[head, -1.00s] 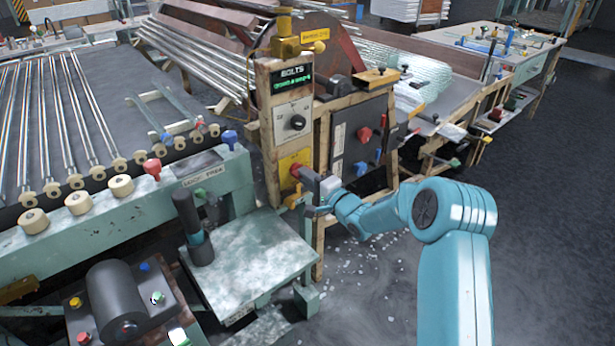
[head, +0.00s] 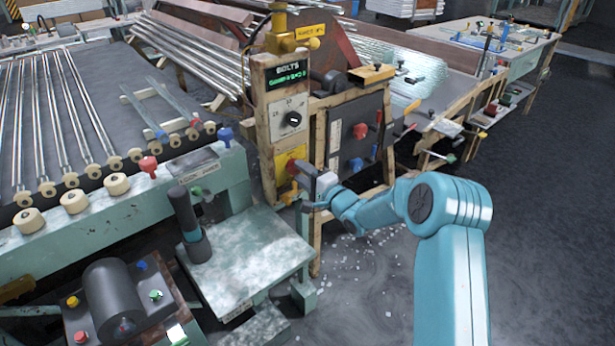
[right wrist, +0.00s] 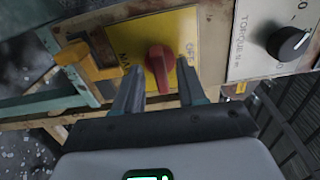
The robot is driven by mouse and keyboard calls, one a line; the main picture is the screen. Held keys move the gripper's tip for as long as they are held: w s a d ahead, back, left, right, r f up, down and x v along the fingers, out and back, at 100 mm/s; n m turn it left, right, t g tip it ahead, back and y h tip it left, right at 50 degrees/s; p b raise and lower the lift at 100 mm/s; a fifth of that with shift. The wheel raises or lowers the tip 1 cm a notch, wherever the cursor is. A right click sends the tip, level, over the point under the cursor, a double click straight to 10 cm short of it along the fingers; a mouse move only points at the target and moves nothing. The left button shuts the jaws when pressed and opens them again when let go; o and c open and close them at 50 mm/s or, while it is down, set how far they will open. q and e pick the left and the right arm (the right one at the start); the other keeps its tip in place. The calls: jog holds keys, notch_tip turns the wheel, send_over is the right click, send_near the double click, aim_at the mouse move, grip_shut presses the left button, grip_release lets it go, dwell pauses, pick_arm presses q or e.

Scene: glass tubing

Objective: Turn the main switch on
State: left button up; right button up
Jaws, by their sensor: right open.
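The main switch is a red knob (right wrist: 160,62) on a yellow plate (right wrist: 180,32) low on the wooden control post. The plate also shows in the head view (head: 284,156), with the red knob (head: 292,167) partly behind my gripper. My right gripper (right wrist: 158,85) is open, its two fingers on either side of the red knob in the right wrist view. I cannot tell whether the fingers touch it. In the head view my right gripper (head: 298,182) reaches the plate from the right. My left gripper is not in view.
A dark box (head: 355,140) with red and blue knobs stands to the right. A pale metal table (head: 245,255) stands in front, below the post.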

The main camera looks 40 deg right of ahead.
jog(key=s+d, duration=0.1)
jog(key=s, duration=1.5)
jog(key=shift+s, duration=0.15)
jog(key=shift+d, duration=0.15)
